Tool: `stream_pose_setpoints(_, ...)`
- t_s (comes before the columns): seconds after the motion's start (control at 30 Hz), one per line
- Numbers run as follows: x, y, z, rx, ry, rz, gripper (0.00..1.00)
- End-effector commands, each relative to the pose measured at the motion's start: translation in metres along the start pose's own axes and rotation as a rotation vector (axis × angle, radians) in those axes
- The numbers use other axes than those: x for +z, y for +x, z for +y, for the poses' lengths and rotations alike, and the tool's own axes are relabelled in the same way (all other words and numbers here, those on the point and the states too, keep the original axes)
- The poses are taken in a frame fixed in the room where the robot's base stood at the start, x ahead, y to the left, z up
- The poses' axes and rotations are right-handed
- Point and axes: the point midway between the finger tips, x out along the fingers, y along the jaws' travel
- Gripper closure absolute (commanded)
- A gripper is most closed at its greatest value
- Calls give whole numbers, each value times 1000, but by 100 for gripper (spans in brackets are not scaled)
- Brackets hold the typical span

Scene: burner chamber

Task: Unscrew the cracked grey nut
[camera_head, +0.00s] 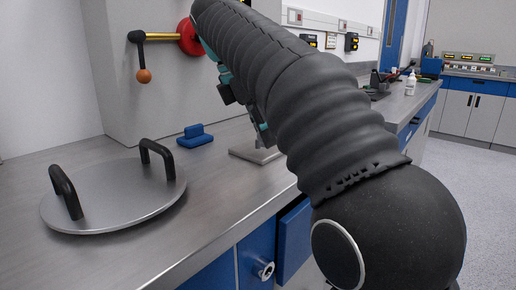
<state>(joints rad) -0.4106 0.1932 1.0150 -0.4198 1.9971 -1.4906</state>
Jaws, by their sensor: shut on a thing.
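The cracked grey nut is not visible in the head view. My arm's thick black sleeve crosses from the lower right to the top and blocks part of the bench. My gripper's fingers cannot be made out behind it, nor can anything held in them. Small dark and teal parts show along the sleeve's left edge; I cannot tell which belong to my wrist. Below them a flat grey plate (248,153) lies on the bench, partly hidden by the sleeve.
A round metal lid (112,197) with two black handles lies on the steel bench (225,205). A blue block (195,137) sits behind it. A brass rod (163,37) with a black lever, an orange ball (143,76) and a red disc (189,38) projects from the grey housing.

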Motion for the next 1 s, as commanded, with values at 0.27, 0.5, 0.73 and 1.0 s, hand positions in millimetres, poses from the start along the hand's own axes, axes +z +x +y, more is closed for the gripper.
stream_pose_setpoints(0.27,0,0,-12,0,0,0,100)
stream_pose_setpoints(0.5,1,0,-22,1,0,0,100)
stream_pose_setpoints(0.73,1,0,-32,0,1,0,100)
stream_pose_setpoints(1.0,1,1,-44,0,0,0,100)
